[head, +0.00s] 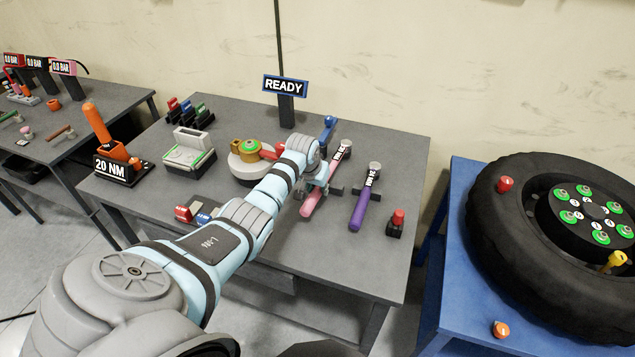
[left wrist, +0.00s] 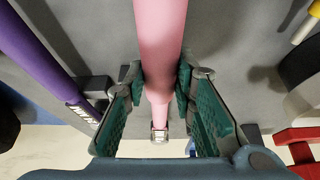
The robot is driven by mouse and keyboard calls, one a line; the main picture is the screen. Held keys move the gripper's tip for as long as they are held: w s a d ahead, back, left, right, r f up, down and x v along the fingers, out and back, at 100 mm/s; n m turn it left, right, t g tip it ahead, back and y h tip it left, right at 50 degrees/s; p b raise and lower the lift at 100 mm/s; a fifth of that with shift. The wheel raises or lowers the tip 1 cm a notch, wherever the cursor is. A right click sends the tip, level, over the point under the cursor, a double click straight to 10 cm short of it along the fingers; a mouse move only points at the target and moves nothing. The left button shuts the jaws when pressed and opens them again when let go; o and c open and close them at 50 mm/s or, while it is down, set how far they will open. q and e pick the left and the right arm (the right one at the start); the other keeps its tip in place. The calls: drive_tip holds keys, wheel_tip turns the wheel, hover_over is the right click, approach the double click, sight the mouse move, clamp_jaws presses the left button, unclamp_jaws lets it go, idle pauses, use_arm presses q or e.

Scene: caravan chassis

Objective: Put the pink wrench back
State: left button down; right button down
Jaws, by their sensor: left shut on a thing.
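The pink wrench (head: 312,202) lies along the table's right part, between a blue wrench (head: 328,128) and the purple wrench (head: 360,208). Its handle points toward the front and its labelled head end (head: 342,150) toward the back. My left gripper (head: 318,180) is over it, partly hidden by my own arm in the head view. In the left wrist view the green pads (left wrist: 159,85) are shut on the pink handle (left wrist: 157,35), one on each side. I cannot tell whether the wrench rests on its holder or is slightly above it. My right gripper is out of view.
The grey table (head: 405,270) also bears a READY sign (head: 285,85), a 20 NM stand (head: 110,170), a round device (head: 245,165) and a red-topped piece (head: 397,220). A wheel (head: 490,235) lies on a blue table at right. The table's front right is clear.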

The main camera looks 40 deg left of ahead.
use_arm(q)
drive_tip(key=shift+w+f, duration=0.1)
drive_tip(key=shift+f, duration=0.6)
drive_tip(key=shift+r, duration=0.1)
drive_tip(key=c, duration=1.3)
unclamp_jaws()
drive_tip(key=v, duration=1.2)
drive_tip(key=shift+s, duration=0.2)
